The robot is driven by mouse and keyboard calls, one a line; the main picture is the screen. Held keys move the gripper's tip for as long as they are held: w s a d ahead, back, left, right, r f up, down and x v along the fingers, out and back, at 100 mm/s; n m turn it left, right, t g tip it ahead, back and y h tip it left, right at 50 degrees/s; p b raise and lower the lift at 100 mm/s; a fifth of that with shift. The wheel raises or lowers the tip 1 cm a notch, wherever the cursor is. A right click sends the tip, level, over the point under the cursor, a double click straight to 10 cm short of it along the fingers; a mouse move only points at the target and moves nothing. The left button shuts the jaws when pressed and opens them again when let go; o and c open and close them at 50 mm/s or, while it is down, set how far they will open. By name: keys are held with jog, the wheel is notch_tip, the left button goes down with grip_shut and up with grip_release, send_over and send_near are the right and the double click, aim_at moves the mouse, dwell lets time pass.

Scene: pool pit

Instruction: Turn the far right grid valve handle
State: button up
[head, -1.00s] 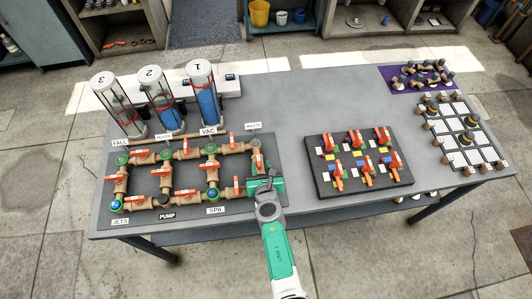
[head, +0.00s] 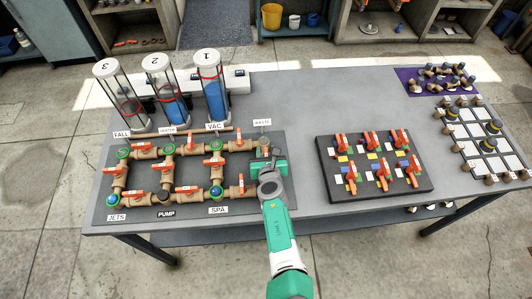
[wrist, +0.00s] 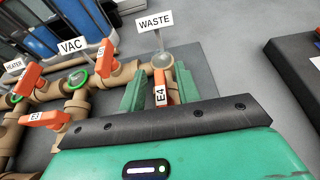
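The pipe grid (head: 180,153) lies on a dark mat at the table's left, with several orange valve handles. The far right handle, labelled E4 (wrist: 160,92), is on the right-hand pipe below the WASTE sign (wrist: 155,22). In the wrist view it stands between the two green fingers of my gripper (wrist: 161,88). The fingers look open, one on each side, with a narrow gap at least on the left. In the head view my gripper (head: 264,165) covers most of this handle, and contact cannot be seen there.
Handle E3 (wrist: 46,119) and the VAC sign (wrist: 73,46) are left of my gripper. Three clear cylinders stand behind the grid. A black board (head: 376,192) with orange handles lies to the right, with bare table between it and the grid.

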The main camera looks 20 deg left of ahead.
grip_shut()
